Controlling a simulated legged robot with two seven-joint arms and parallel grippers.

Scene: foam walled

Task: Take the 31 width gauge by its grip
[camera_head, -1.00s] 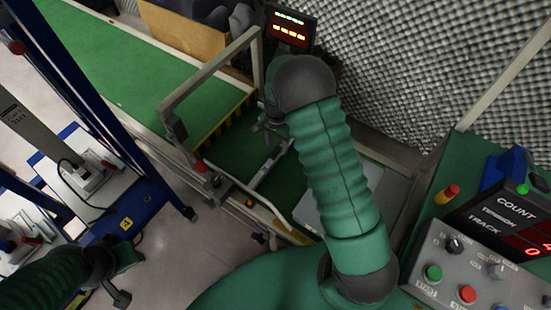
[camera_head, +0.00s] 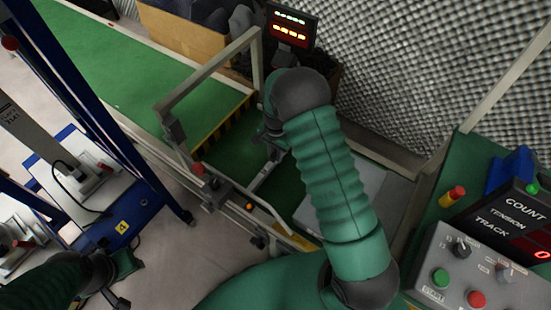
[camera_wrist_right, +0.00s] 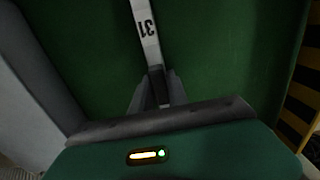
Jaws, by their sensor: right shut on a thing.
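The 31 width gauge (camera_wrist_right: 146,32) is a pale flat strip with a dark "31" on it, in the right wrist view. Its dark grip (camera_wrist_right: 158,84) is between the fingers of my right gripper (camera_wrist_right: 157,92), which is shut on it. The strip runs up and out of that picture. In the head view my right gripper (camera_head: 271,134) is over the green bed, partly hidden by its own wrist. A pale bar shows below it there; I cannot tell if it is the gauge. My left gripper (camera_head: 119,284) is at the lower left, away from the gauge; its jaw opening is unclear.
A green conveyor belt (camera_head: 110,62) with a metal frame (camera_head: 208,70) lies to the left. A blue-framed stand (camera_head: 120,195) is further left. A control panel (camera_head: 465,270) and count display (camera_head: 510,222) are at the right. Grey foam walling (camera_head: 405,70) is behind.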

